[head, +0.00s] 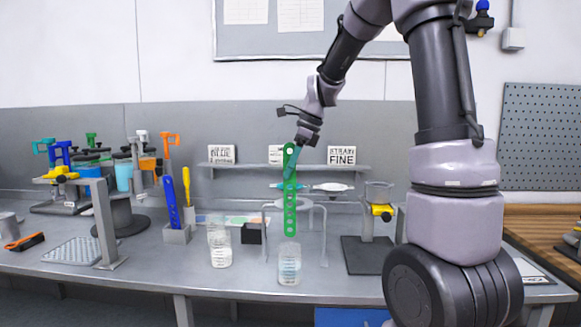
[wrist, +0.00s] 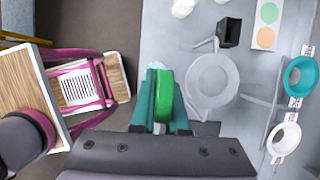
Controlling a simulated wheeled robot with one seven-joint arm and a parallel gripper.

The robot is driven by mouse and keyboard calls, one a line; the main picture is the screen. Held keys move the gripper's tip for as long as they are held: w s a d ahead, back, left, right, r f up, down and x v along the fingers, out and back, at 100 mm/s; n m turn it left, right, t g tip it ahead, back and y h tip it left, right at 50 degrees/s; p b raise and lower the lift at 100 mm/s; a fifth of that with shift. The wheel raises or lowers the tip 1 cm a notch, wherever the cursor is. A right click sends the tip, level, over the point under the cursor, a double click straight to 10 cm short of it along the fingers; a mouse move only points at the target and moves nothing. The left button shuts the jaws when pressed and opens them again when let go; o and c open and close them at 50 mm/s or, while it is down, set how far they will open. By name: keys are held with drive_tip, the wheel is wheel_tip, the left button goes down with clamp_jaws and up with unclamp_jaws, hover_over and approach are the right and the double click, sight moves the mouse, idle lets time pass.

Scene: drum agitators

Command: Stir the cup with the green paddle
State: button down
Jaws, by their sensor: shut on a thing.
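The green paddle (head: 290,212) is a long flat strip with a row of holes. It hangs upright in my gripper (head: 291,168), which is shut on its upper part. In the wrist view the paddle (wrist: 164,98) shows between the teal fingers of my gripper (wrist: 163,110). A clear cup (head: 289,268) with pale blue contents stands near the table's front edge, directly below the paddle in the head view. The paddle's lower end appears just above the cup's rim. In the wrist view the cup is mostly hidden behind the gripper and paddle.
A second clear cup (head: 219,246) stands to the left. A grey ring stand (head: 310,204) stands close behind the paddle. A blue paddle (head: 171,202) and a yellow tool (head: 187,186) stand in a grey holder (head: 177,235). A yellow-clamped stand (head: 368,256) is at right.

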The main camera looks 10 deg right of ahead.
drive_tip(key=shift+f, duration=6.7)
